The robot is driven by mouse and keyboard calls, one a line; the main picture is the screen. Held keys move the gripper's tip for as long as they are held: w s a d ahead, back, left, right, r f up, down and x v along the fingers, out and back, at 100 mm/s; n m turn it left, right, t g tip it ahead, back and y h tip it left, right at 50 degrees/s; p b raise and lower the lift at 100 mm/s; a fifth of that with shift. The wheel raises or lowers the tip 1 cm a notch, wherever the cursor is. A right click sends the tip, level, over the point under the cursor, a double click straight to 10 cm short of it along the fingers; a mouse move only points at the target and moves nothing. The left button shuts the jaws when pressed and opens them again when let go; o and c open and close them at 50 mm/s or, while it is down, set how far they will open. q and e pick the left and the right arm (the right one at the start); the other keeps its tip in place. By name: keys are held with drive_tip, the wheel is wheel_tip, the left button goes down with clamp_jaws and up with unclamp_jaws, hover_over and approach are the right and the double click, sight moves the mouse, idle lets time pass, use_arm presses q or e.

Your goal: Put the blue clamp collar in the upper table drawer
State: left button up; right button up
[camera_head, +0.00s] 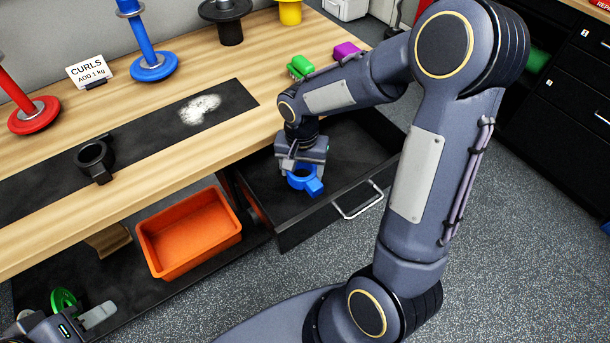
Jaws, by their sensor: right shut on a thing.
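The blue clamp collar (303,180) is held in my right gripper (301,164), whose arm reaches in from the right and points down. The gripper is shut on the collar. The upper table drawer (354,150) is pulled open under the tabletop, with a dark inside and a metal handle on its front. The collar shows within the drawer's outline; I cannot tell whether it touches the drawer floor. My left gripper (85,318) is at the bottom left corner, only partly in view, low by the lower shelf; its opening is unclear.
An orange bin (189,232) and a green ring (63,301) are below. Speckled floor lies in front.

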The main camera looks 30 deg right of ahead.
drive_tip(key=shift+w+d+f, duration=0.1)
drive_tip(key=shift+d+f, duration=0.1)
drive_tip(key=shift+f, duration=0.05)
drive_tip(key=shift+w+d+f, duration=0.1)
drive_tip(key=shift+d+f, duration=0.05)
drive_tip(key=shift+f, duration=0.8)
drive_tip(key=shift+d+f, duration=0.1)
drive_tip(key=shift+f, duration=0.8)
drive_tip(key=shift+f+b, duration=0.2)
drive_tip(key=shift+b, duration=0.2)
drive_tip(key=o, duration=1.1)
drive_tip(key=shift+r, duration=0.15)
